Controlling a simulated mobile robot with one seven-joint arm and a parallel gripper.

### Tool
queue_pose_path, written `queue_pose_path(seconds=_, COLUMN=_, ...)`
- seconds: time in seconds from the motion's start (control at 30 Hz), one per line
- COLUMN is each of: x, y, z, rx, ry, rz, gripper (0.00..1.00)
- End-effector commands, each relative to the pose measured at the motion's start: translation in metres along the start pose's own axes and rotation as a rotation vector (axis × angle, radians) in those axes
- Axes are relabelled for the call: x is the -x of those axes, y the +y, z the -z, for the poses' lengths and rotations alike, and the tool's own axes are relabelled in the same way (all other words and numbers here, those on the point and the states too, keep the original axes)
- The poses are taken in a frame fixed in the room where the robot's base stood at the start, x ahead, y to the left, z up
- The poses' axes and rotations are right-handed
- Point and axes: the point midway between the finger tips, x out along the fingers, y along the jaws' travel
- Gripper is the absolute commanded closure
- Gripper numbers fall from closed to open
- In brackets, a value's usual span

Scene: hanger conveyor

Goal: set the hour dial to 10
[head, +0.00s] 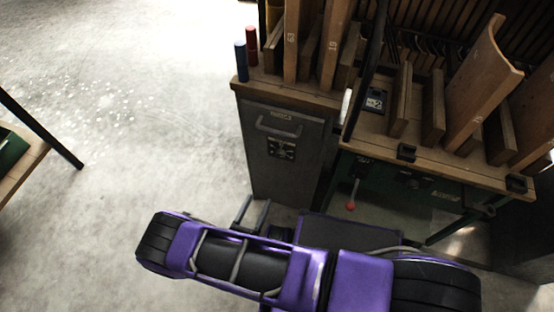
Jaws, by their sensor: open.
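I cannot make out an hour dial for sure. A small dark panel with round marks (283,148) is on the front of the grey metal cabinet (262,178), below its handle; its markings are too small to read. A dark knob-like part (412,182) is on the green front of the wooden-topped bench (440,168), also too small to read. My gripper (251,214) shows as two dark fingers, apart and empty, low in front of the cabinet and touching nothing that I can see. My purple arm hides part of the floor below.
A lever with a red ball (350,207) hangs from the green bench's front. Blue (240,62) and red (251,46) cylinders stand on the cabinet top beside upright wooden boards (334,45). A table edge (22,165) is at far left.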

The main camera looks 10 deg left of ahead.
Motion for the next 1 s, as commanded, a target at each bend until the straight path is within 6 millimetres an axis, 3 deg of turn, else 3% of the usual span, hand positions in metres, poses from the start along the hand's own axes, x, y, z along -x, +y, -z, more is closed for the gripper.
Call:
queue_pose_path(seconds=0.27, x=-0.0002, y=0.0008, z=0.0004, rx=-0.113, ry=0.001, rz=0.003, gripper=0.27)
queue_pose_path(seconds=0.7, x=0.002, y=0.0078, z=0.0017, rx=-0.997, ry=-0.002, rz=0.015, gripper=0.27)
queue_pose_path(seconds=0.83, x=0.0021, y=0.0085, z=0.0016, rx=-1.13, ry=-0.005, rz=0.018, gripper=0.27)
queue_pose_path(seconds=1.0, x=-0.0052, y=0.0086, z=0.0015, rx=-1.176, ry=-0.007, rz=0.019, gripper=0.27)
